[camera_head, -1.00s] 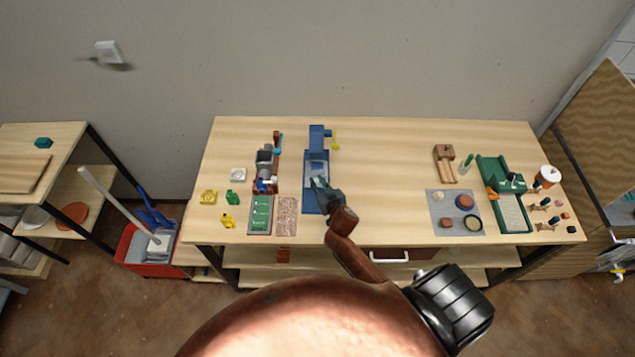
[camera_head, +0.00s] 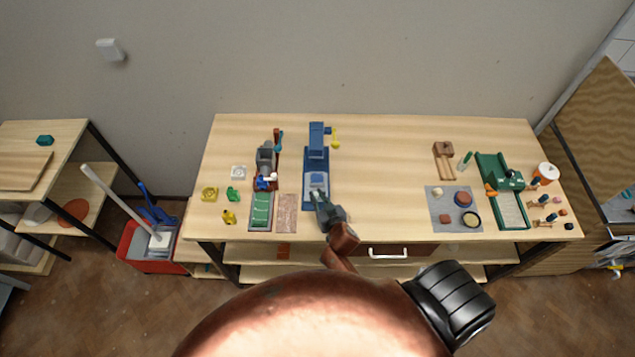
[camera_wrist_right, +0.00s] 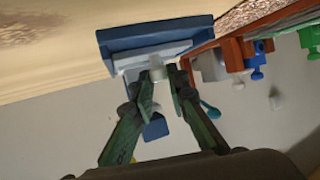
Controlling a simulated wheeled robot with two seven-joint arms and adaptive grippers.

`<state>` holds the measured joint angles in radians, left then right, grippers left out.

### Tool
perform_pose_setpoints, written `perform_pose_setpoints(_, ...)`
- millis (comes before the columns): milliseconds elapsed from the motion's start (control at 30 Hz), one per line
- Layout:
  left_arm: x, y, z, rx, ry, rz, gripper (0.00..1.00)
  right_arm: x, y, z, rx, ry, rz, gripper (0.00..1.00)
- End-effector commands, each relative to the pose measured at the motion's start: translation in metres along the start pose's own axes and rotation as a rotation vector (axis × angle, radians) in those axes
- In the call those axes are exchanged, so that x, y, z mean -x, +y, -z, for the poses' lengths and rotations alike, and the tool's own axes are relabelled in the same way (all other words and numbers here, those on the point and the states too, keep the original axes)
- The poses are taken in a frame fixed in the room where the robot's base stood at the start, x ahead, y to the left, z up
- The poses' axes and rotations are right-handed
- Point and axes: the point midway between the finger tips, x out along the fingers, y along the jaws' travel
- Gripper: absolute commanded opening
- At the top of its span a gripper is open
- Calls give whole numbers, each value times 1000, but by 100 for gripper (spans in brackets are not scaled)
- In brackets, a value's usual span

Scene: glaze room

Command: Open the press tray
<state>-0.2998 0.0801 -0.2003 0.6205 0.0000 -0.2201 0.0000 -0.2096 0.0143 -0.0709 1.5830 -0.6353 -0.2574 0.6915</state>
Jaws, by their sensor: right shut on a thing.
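The blue press (camera_head: 317,134) stands on the table left of its middle, with its long blue base running toward the front edge. The press tray (camera_head: 316,179), a pale blue-grey plate, lies on the front part of that base, pulled out from under the press head. My right gripper (camera_head: 317,194) is shut at the tray's front. In the right wrist view, the fingertips (camera_wrist_right: 162,78) close around a small pale knob (camera_wrist_right: 156,70) in front of the tray (camera_wrist_right: 133,62). The fingers hide part of the tray's front. My left gripper is in no view.
A brown-and-grey machine (camera_head: 266,164) stands close left of the press. A green board (camera_head: 261,210) and a speckled pink board (camera_head: 286,213) lie beside the base's front.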

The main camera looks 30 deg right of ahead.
Motion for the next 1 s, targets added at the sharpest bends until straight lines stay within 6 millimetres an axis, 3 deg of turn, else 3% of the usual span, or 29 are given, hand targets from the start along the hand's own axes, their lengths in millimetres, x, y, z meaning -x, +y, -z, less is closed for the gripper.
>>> perform_pose_setpoints(167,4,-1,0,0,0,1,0,23,-10,-9,-3,0,-1,0)
perform_pose_setpoints(500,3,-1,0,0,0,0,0,25,-11,-9,1,2,-1,0)
perform_pose_setpoints(533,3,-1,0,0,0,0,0,25,-11,-9,1,2,-1,17)
perform_pose_setpoints(700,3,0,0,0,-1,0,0,24,-11,-9,1,2,-1,28)
perform_pose_setpoints(767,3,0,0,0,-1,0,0,24,-11,-9,1,2,-1,33)
perform_pose_setpoints(1000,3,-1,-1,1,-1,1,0,25,-10,-9,1,1,-1,33)
